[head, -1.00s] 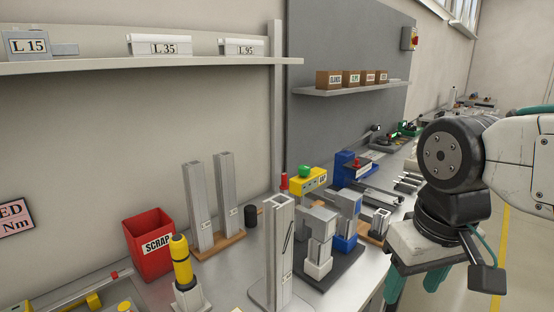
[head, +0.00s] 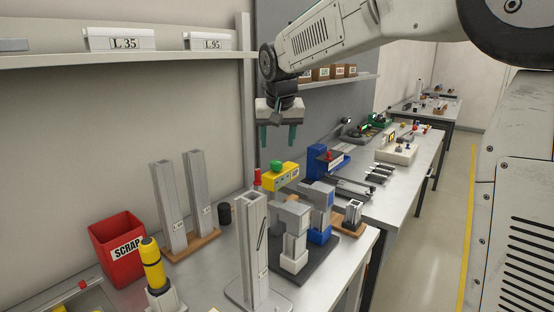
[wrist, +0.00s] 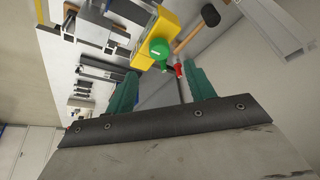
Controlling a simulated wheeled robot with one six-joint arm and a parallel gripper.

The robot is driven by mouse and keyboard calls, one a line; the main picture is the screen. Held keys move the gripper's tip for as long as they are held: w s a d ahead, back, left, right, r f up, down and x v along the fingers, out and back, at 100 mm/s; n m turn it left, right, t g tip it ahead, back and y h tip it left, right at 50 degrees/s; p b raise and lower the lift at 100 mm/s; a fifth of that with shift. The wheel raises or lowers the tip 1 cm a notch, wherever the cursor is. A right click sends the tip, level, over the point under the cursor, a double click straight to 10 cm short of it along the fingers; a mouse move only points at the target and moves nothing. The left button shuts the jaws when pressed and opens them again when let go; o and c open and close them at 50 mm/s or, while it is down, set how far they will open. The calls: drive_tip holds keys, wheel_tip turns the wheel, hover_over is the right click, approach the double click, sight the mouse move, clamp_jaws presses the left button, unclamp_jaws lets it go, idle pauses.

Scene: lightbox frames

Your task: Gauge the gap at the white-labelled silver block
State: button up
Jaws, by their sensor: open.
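A silver C-shaped block with a white foot (head: 291,222) stands on a dark plate (head: 322,252) on the bench. Close behind it is a similar silver block with blue parts (head: 321,200). Any label writing on these blocks is too small to read. My gripper (head: 278,137) hangs in the air above and behind them, pointing down with its green fingers apart and nothing between them. The open fingers also show in the wrist view (wrist: 162,88), with a yellow box with a green button (wrist: 158,50) beyond them.
A tall silver post (head: 253,240) stands just left of the blocks. Two more posts stand on a wooden base (head: 190,245), near a red SCRAP bin (head: 118,248) and a yellow-handled tool (head: 153,265). A shelf with small boxes (head: 330,82) is behind my gripper.

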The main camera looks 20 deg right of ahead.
sight(277, 161)
drive_tip(key=x, duration=0.7)
drive_tip(key=shift+w+d+f, duration=0.1)
drive_tip(key=shift+w+f, duration=0.1)
drive_tip(key=shift+f, duration=0.15)
clamp_jaws()
drive_tip(key=shift+d, duration=0.1)
